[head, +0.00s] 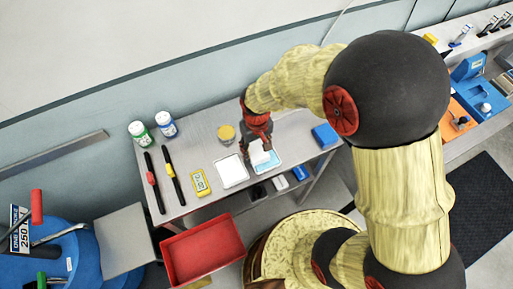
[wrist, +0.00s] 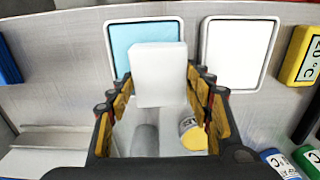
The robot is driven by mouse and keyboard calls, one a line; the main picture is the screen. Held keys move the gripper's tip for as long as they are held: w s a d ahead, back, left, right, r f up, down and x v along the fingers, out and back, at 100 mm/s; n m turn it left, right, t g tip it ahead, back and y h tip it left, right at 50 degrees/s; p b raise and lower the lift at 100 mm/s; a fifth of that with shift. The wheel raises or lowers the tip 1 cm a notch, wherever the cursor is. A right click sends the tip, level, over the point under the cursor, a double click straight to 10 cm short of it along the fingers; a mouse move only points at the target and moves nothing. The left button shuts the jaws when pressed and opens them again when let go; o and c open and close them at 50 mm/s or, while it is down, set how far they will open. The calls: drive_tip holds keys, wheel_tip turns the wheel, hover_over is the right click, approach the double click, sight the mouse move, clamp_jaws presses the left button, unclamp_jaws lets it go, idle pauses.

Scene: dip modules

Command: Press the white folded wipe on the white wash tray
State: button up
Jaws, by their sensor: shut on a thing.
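The white folded wipe (head: 260,154) is held in my gripper (head: 258,141), which is shut on it. In the wrist view the wipe (wrist: 158,73) shows as a pale block between the fingers (wrist: 160,82). It hides part of a white-rimmed tray with a light blue inside (wrist: 119,48). In the head view the wipe overlaps that blue tray (head: 268,167); I cannot tell whether it touches it. The white wash tray (head: 231,170) lies just left of the blue tray in the head view and to its right in the wrist view (wrist: 238,52).
A yellow-lidded jar (head: 225,133) stands behind the trays. A yellow 20 °C block (head: 200,182) lies left of the white tray, with two dark rods (head: 173,178) beyond. Two bottles (head: 138,132) stand at the back left. A blue block (head: 325,134) lies at the right.

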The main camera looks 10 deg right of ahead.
idle(0.4)
drive_tip(key=shift+r+p, duration=2.65)
drive_tip(key=shift+r, duration=0.85)
drive_tip(key=shift+f, duration=0.1)
